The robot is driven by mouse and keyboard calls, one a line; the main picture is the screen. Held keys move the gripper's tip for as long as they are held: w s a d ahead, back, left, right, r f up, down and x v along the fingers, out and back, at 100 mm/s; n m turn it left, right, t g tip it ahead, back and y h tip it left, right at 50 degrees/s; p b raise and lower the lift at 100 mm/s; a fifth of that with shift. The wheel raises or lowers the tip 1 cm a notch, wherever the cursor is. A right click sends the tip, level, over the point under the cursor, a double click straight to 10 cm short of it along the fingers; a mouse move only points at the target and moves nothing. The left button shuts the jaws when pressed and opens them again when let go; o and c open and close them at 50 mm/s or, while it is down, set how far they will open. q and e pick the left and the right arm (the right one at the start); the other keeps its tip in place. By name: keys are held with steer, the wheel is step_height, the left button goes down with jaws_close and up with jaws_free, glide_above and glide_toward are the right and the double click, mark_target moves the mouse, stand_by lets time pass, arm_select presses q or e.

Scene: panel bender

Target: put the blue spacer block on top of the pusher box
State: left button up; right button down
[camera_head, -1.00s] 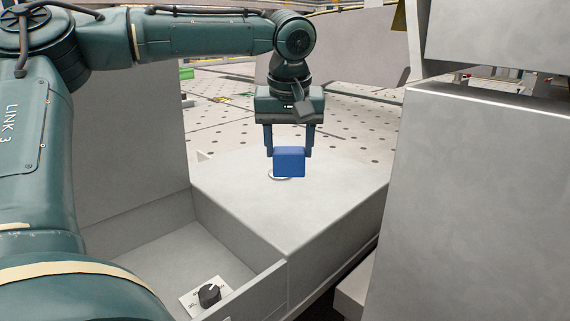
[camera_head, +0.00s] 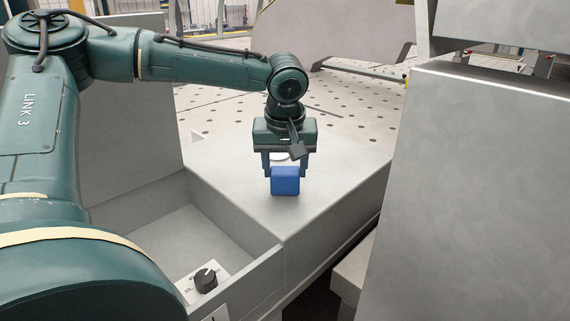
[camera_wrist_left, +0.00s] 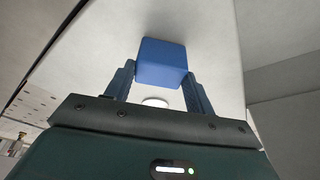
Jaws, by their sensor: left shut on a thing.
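The blue spacer block (camera_head: 285,181) is held between the fingers of my left gripper (camera_head: 285,172), which points down and is shut on it. The block is over the flat light-grey top of the pusher box (camera_head: 335,185); I cannot tell for sure whether its underside touches that surface. In the left wrist view the blue block (camera_wrist_left: 162,62) sits between the two fingertips, with the grey top behind it. A pale round disc (camera_wrist_left: 155,102) on the top shows there too, partly hidden by the gripper in the head view. My right gripper is not in view.
A recessed grey tray with a black knob (camera_head: 206,280) lies at the front left of the box. A tall grey housing (camera_head: 480,190) stands close on the right. A perforated table (camera_head: 345,105) spreads behind. The box top right of the block is clear.

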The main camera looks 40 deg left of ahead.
arm_select(q)
steer(key=shift+f, duration=0.2)
steer(key=o, duration=1)
steer(key=shift+o, duration=0.2)
steer(key=v, duration=1.2)
steer(key=shift+b, duration=0.4)
